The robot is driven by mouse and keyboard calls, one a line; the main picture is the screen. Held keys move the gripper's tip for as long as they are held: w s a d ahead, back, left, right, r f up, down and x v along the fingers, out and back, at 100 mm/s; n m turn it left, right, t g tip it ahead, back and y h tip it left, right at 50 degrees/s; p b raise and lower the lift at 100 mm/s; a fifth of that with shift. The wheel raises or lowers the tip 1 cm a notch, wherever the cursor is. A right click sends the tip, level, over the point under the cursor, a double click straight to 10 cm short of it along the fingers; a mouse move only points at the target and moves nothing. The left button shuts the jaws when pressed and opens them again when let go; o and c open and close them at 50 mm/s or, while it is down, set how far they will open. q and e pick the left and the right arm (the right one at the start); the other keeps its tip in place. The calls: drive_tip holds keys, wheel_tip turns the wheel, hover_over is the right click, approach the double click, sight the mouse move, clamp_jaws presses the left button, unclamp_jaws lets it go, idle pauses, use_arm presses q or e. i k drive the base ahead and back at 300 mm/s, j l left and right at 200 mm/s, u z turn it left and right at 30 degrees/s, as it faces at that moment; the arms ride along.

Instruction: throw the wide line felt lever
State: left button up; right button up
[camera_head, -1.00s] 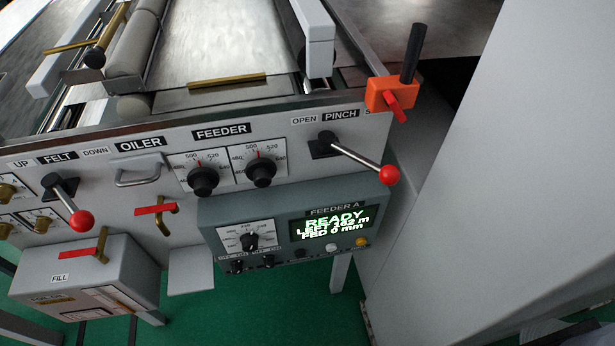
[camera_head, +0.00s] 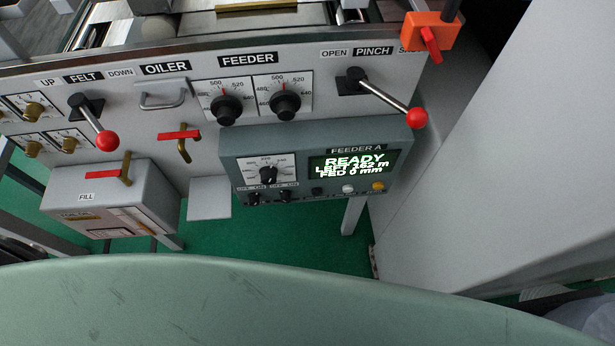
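The felt lever (camera_head: 93,122) is at the left of the grey front panel, under the labels UP, FELT and DOWN. It has a dark base and a metal rod ending in a red ball (camera_head: 106,141). The rod slants down and to the right, toward the DOWN side. Nothing touches it. Neither of my grippers is in view.
A similar red-ball pinch lever (camera_head: 390,97) is at the right. A FEEDER A box (camera_head: 325,136) reading READY and a FILL box (camera_head: 150,190) jut out below.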

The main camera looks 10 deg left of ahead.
sight(108, 141)
drive_tip(key=u, duration=1.65)
